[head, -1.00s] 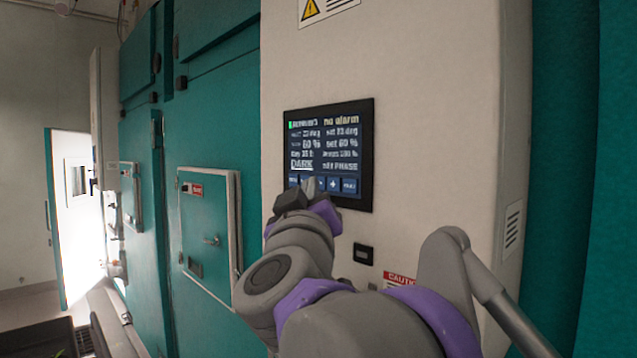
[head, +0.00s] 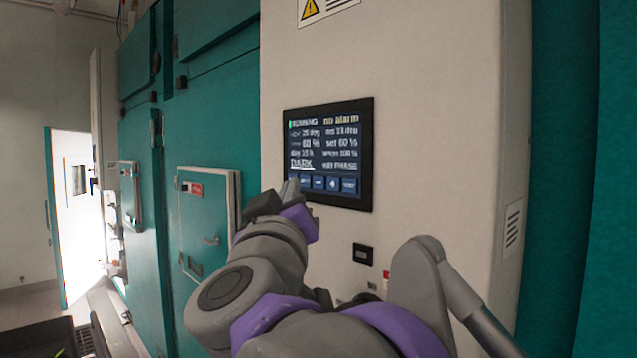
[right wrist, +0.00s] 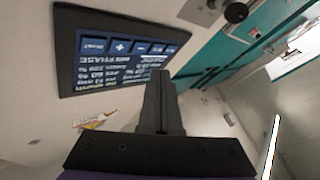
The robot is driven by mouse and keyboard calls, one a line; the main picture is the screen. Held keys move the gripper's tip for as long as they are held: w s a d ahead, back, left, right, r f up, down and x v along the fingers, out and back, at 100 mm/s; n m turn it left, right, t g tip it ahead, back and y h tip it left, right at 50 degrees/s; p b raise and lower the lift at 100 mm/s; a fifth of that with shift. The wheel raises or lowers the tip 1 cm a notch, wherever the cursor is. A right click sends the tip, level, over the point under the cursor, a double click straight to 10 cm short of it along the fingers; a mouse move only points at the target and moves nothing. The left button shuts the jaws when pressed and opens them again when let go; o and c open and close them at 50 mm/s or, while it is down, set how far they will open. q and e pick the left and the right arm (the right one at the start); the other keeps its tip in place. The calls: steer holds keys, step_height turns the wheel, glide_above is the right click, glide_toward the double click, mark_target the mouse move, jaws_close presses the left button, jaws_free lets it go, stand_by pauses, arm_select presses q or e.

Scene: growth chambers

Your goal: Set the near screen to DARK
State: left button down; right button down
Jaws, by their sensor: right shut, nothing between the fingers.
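The near screen (head: 335,140) is a dark panel in a black frame on the pale cabinet. Its text shows RUNNING, no alarm, an underlined DARK at the lower left and what looks like "edit PHASE" at the lower right. A row of blue buttons (head: 333,184) runs along its bottom. My right gripper (head: 290,188) is shut and empty, its tip at the left end of that row and covering part of it. I cannot tell whether it touches. The right wrist view shows the screen (right wrist: 115,58) turned over, beside the closed fingers (right wrist: 160,95). My left gripper is not in view.
A small dark display (head: 363,253) sits below the screen. A warning label (head: 325,8) is above it. Teal chamber doors with a small hatch (head: 207,222) stand to the left. A bright open doorway (head: 85,215) is at the far left.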

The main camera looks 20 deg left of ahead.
steer(key=s, duration=0.1)
steer(key=s+a, duration=0.1)
steer(key=shift+s, duration=0.35)
stand_by(0.4)
